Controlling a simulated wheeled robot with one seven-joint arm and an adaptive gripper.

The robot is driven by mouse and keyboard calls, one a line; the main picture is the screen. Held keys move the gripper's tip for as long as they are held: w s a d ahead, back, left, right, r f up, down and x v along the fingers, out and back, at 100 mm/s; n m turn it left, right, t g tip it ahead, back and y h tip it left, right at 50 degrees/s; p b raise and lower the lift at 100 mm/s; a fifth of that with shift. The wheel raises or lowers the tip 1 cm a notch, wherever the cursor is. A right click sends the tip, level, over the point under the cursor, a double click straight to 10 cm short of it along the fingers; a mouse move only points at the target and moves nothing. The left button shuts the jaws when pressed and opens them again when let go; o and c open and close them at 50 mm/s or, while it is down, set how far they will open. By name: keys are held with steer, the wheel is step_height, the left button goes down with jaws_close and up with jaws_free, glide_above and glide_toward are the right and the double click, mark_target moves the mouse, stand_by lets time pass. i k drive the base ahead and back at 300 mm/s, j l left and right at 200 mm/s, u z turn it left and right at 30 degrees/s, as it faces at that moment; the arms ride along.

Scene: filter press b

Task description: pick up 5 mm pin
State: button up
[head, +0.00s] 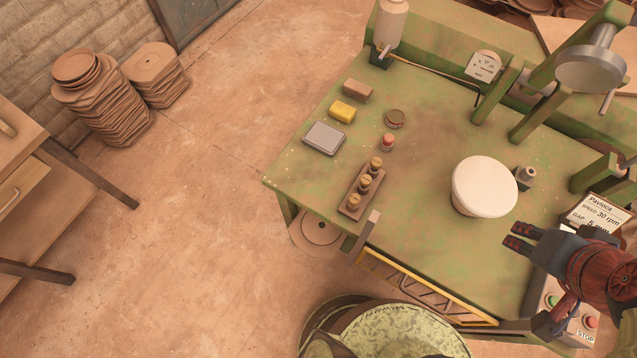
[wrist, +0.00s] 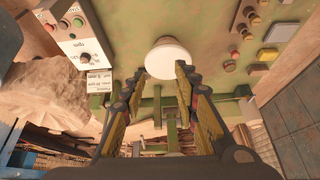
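Three brass-topped pins stand in a row in a wooden rack (head: 349,210) near the left front of the green table. They are the near pin (head: 354,201), the middle pin (head: 364,183) and the far pin (head: 375,164). No size marks are readable, so I cannot tell which is the 5 mm pin. The rack also shows at the upper right of the wrist view (wrist: 262,7). My gripper (head: 519,236) is at the table's right side, well apart from the rack, with the white round-topped object between them. In the wrist view its fingers (wrist: 161,75) are spread and empty.
The white round-topped object (head: 485,185) stands mid-table. A card (head: 598,214) reads 30 rpm. The table around the rack's right is clear.

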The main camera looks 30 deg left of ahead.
mark_target(354, 199)
steer(key=i+j+u, duration=0.1)
steer(key=j+u, duration=0.25)
steer(key=i+j+u, duration=0.15)
steer(key=j+u, duration=0.25)
steer(key=i+j+u, duration=0.15)
steer(key=j+u, duration=0.2)
